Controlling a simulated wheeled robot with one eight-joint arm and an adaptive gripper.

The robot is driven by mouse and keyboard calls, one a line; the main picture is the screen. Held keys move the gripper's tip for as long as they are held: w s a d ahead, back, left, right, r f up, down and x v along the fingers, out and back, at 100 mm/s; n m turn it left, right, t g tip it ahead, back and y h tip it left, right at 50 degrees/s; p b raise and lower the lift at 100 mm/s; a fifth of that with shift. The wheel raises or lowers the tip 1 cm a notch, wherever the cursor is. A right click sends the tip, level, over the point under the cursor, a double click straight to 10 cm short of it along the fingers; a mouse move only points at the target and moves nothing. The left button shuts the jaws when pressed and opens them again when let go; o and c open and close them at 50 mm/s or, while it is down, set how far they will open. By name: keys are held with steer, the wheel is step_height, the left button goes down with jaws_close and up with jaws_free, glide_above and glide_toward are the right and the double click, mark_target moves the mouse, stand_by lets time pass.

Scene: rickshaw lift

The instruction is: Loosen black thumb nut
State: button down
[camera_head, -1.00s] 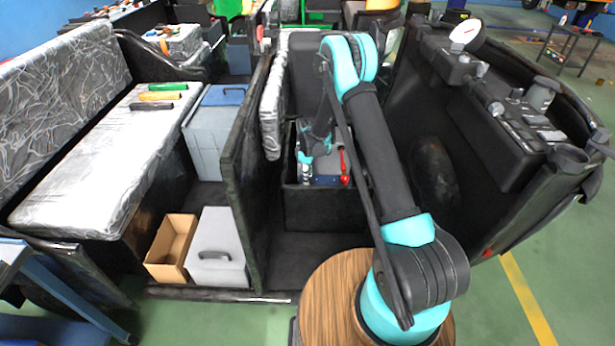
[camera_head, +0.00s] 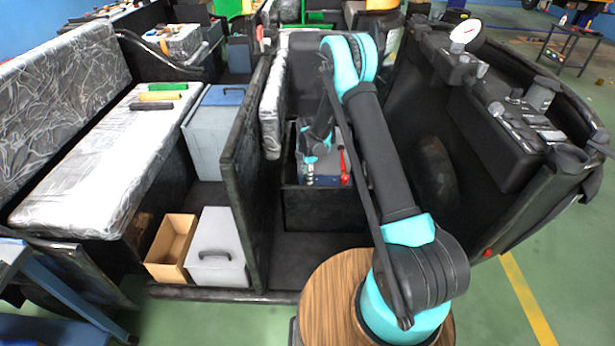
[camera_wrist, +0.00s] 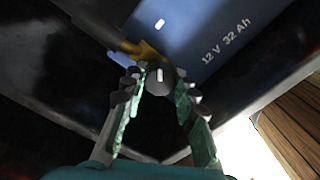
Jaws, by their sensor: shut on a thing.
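The black thumb nut (camera_wrist: 159,82) is a dark round knob with a small white mark, in the middle of the wrist view. My gripper (camera_wrist: 161,92) is shut on it, with one finger on each side. A brass-yellow clamp (camera_wrist: 146,50) lies just beyond the nut. Behind them is the blue battery (camera_wrist: 205,45), marked "12 V 32 Ah". In the head view my gripper (camera_head: 308,163) reaches down into the black box, above the blue battery (camera_head: 328,181). The nut is too small to make out there.
A red-handled part (camera_head: 344,166) stands close to the right of my gripper. The black box's front wall (camera_head: 325,208) and a tall black panel (camera_head: 247,165) on the left bound the space. A padded bench (camera_head: 100,160) lies farther left.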

steer(key=shift+n, duration=0.3)
steer(key=c, duration=1.2)
jaws_free()
step_height(320, 180, up, 12)
